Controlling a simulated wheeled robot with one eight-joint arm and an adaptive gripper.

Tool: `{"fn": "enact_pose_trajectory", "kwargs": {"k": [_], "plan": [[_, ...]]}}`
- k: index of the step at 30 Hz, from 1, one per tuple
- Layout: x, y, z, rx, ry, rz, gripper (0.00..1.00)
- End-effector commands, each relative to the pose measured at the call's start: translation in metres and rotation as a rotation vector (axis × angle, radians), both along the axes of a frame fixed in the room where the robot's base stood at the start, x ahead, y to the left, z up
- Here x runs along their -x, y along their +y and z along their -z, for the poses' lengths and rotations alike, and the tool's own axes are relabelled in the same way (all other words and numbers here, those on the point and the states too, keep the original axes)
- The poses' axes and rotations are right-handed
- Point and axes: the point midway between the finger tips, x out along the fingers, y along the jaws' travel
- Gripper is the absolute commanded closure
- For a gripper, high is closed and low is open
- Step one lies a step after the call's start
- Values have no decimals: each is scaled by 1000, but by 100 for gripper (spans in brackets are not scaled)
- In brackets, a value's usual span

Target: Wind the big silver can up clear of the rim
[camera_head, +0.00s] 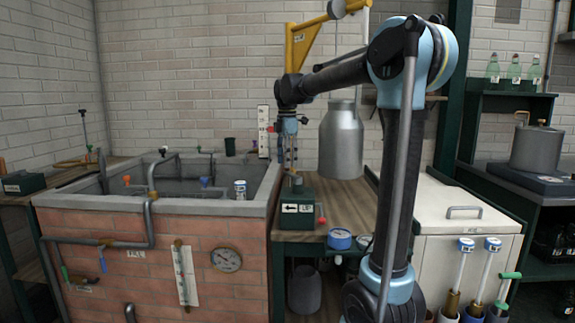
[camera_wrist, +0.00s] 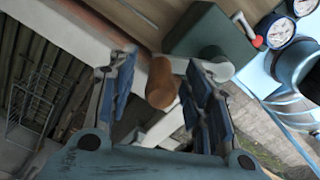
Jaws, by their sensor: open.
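The big silver can (camera_head: 341,140) hangs upright below a yellow hoist arm (camera_head: 303,42), right of the brick tank. The tank's grey rim (camera_head: 150,206) is to its left. A green box (camera_head: 297,212) with an arrow label stands at the tank's right corner; it also shows in the wrist view (camera_wrist: 212,38). My gripper (camera_head: 291,158) points down above this box. In the wrist view my gripper (camera_wrist: 160,68) is open, with a brown wooden knob (camera_wrist: 162,84) between its blue fingers. I cannot tell whether they touch it. The knob's lower mounting is hidden.
A red-tipped lever (camera_head: 321,214) sticks out from the green box. Gauges (camera_head: 340,238) stand at the bench's front. A wooden bench (camera_head: 345,205) lies below the can. A white chest (camera_head: 455,200) stands right of my arm.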

Motion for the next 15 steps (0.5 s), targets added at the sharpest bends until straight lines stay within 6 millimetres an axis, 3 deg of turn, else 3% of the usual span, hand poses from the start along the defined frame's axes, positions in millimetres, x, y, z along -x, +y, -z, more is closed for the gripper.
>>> {"fn": "enact_pose_trajectory", "kwargs": {"k": [6,15], "plan": [[0,0,14,0,0,0,54],[0,-1,15,0,0,1,54]]}}
